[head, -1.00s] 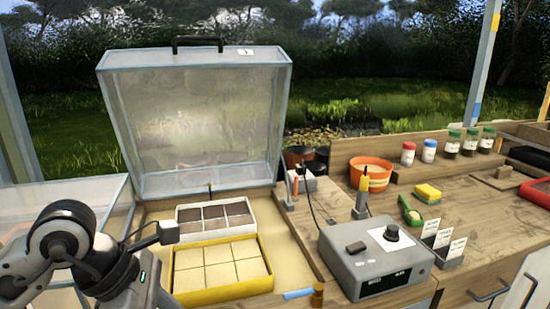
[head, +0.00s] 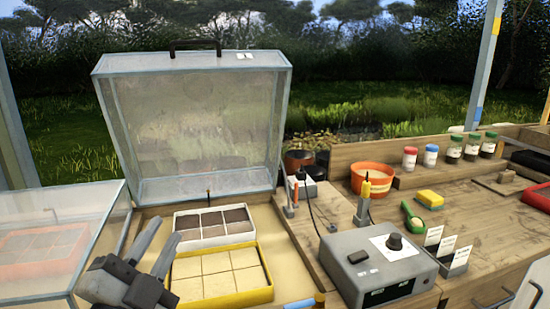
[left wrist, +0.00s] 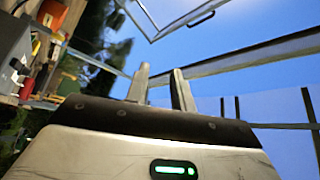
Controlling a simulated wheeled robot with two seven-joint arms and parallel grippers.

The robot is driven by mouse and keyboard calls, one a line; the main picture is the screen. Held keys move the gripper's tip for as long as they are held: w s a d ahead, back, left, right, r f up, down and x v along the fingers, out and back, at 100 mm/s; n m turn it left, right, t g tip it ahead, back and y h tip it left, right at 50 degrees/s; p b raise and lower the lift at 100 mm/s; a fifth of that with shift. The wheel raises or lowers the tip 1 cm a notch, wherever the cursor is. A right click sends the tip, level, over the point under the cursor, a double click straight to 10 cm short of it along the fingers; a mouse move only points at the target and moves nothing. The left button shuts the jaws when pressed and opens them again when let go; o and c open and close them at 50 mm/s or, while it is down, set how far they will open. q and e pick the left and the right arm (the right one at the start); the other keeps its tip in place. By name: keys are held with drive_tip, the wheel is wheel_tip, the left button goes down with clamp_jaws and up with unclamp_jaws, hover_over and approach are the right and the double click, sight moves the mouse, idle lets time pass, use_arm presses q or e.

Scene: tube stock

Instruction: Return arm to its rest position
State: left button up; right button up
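My left gripper (head: 165,231) is at the lower left of the head view, with its fingers pointing up. It is in front of the left edges of the white and yellow trays in the picture. Its two fingers also show in the left wrist view (left wrist: 160,74), apart with nothing between them and mostly sky beyond. My right gripper is in neither view.
A clear lid (head: 190,125) stands raised behind a white tray (head: 214,242) and a yellow tray (head: 222,297). A closed clear case (head: 60,200) is at the left. A grey control box (head: 372,270) and an orange pot (head: 372,179) are to the right.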

use_arm(q)
drive_tip(key=s+a+f+n+g+y, duration=0.25)
drive_tip(key=f+n+g, duration=0.2)
drive_tip(key=f, duration=0.45)
drive_tip(key=s+a+f+n+g+y, duration=0.25)
drive_tip(key=f+n+g+y, duration=0.2)
drive_tip(key=f, duration=0.35)
drive_tip(key=s+d+f+n+g+h, duration=0.1)
drive_tip(key=s+f+n+g+h, duration=0.2)
drive_tip(key=s+f+g, duration=0.9)
drive_tip(key=w+d+f+t+h, duration=0.2)
drive_tip(key=d+f+t, duration=0.3)
drive_tip(key=t, duration=0.4)
drive_tip(key=shift+w+d+f+m+t, duration=0.3)
drive_tip(key=shift+w+f+t, duration=0.1)
drive_tip(key=shift+w+f, duration=0.3)
drive_tip(key=shift+s, duration=0.1)
drive_tip(key=shift+c, duration=0.2)
